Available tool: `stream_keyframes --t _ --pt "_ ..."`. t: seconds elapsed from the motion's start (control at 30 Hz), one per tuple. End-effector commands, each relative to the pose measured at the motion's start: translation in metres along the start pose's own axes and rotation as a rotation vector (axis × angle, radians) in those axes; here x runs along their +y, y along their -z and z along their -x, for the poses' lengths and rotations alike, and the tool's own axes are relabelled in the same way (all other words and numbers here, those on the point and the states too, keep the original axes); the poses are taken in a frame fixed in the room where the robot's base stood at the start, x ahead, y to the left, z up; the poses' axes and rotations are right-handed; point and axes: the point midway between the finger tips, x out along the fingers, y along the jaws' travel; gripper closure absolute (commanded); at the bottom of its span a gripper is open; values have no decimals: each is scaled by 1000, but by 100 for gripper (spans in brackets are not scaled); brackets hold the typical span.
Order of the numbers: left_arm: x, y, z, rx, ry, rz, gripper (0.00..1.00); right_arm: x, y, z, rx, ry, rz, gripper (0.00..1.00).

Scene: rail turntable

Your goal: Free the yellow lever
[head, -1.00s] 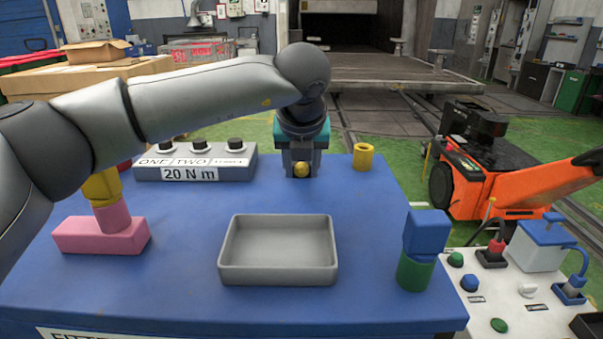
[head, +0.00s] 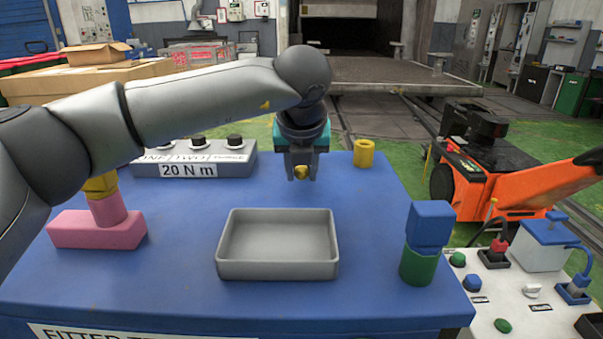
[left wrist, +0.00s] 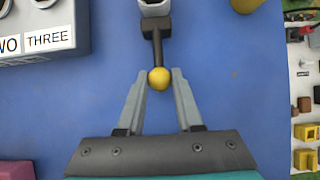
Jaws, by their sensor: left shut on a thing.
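The yellow lever's round knob (head: 301,172) sits between the fingertips of my left gripper (head: 302,176), above the far part of the blue bench. In the left wrist view, my left gripper (left wrist: 159,80) is shut on the yellow knob (left wrist: 158,79), with a finger at each side. A dark rod runs from the knob to a dark block (left wrist: 155,28) at the top edge, where a pale housing is cut off. My wrist and hand hide the rod and housing in the head view. My right gripper is not in view.
An empty grey tray (head: 277,270) stands mid-bench. A torque box (head: 190,170) and yellow cylinder (head: 364,153) stand at the back. A blue block (head: 428,222) sits on a green cylinder (head: 418,265) at right. A pink block (head: 97,231) carries stacked pieces at left.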

Motion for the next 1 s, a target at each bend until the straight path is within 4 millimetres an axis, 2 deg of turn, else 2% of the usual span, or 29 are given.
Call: stream_keyframes --t 0.27,0.67,0.93,0.97,1.0 --pt "0 2 -1 6 -1 -1 97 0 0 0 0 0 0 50" --pt "0 13 -15 9 -2 -1 96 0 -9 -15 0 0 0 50" --pt "0 13 -15 10 -3 -2 98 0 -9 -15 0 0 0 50" --pt "0 13 -15 9 -3 -2 64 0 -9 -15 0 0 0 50" --pt "0 12 -15 9 -3 -2 59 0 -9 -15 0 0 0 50"
